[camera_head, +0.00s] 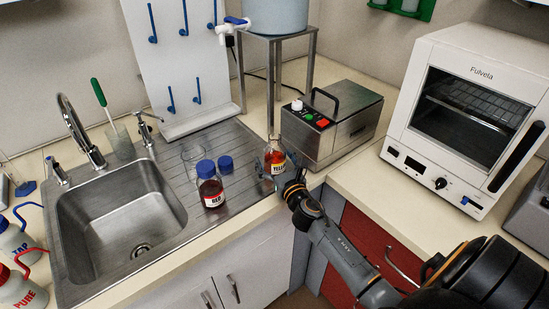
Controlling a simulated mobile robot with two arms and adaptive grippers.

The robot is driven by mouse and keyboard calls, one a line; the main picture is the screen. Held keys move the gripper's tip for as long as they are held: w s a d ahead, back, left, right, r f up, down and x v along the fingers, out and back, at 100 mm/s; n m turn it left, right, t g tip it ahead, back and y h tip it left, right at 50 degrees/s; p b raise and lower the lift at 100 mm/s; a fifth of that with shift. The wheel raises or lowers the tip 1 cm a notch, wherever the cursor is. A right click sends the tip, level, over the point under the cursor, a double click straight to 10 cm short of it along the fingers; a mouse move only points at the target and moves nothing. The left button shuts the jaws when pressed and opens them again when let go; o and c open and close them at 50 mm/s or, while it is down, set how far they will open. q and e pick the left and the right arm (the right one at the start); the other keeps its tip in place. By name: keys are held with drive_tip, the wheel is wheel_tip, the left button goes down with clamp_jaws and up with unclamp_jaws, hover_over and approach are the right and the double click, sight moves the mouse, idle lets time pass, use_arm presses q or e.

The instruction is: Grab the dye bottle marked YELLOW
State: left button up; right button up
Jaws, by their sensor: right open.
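The bottle marked YELLOW (275,157) is a small clear bottle with orange-red liquid and no cap on its top. It stands upright at the right end of the steel drainboard, near the counter's front edge. My right gripper (274,175) is open at the bottle's lower front, with its fingers close to the glass. I cannot tell whether they touch it. The gripper hides the bottle's base. My left gripper is out of view.
A RED bottle (209,186) with a blue cap stands to the left, beside a loose blue cap (226,164) and a clear glass vessel (193,153). A steel water bath (340,120) is close on the right. The sink (115,215) lies further left.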

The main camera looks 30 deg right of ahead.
drive_tip(key=shift+c, duration=0.2)
drive_tip(key=c, duration=1.5)
drive_tip(key=shift+r, duration=0.1)
drive_tip(key=shift+c, duration=0.2)
drive_tip(key=shift+r, duration=0.15)
